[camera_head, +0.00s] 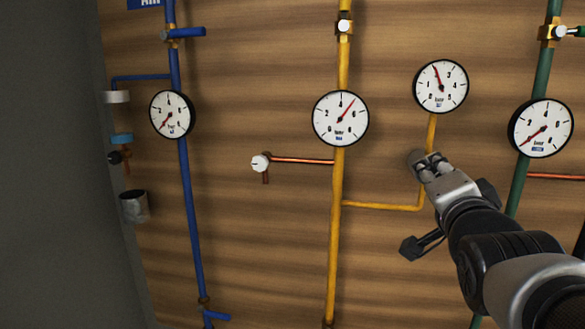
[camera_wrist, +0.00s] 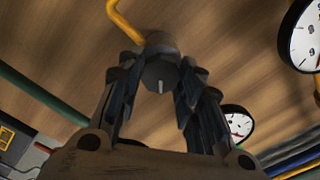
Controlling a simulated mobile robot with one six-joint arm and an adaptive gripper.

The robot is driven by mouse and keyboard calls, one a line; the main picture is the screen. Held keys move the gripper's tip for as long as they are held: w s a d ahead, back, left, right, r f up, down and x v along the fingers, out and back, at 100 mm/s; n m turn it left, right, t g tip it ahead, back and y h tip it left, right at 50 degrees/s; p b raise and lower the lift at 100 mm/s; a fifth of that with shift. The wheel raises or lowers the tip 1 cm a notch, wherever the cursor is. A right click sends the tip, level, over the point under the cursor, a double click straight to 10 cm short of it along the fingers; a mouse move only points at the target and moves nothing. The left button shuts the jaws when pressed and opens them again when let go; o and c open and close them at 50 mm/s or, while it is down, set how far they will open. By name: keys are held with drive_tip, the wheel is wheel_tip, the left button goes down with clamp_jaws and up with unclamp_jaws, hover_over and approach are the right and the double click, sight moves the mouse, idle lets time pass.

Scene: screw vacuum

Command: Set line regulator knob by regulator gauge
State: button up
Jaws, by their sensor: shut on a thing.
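The line regulator knob (camera_head: 416,158) is a grey round knob on the yellow branch pipe, partly hidden by my gripper in the head view. The regulator gauge (camera_head: 441,86) is a white dial with a black rim directly above it. Its red needle points up and slightly left of the top. My gripper (camera_head: 429,167) is at the knob, reaching from the lower right. In the wrist view my gripper (camera_wrist: 163,90) is shut on the knob (camera_wrist: 160,72), with a finger on each side. A pale mark line shows on the knob's face.
The yellow main pipe (camera_head: 337,230) carries another gauge (camera_head: 341,118) and a white valve knob (camera_head: 261,163) to the left. A blue pipe (camera_head: 190,210) is far left.

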drive_tip(key=shift+r, duration=0.15)
drive_tip(key=o, duration=1.1)
drive_tip(key=v, duration=1.2)
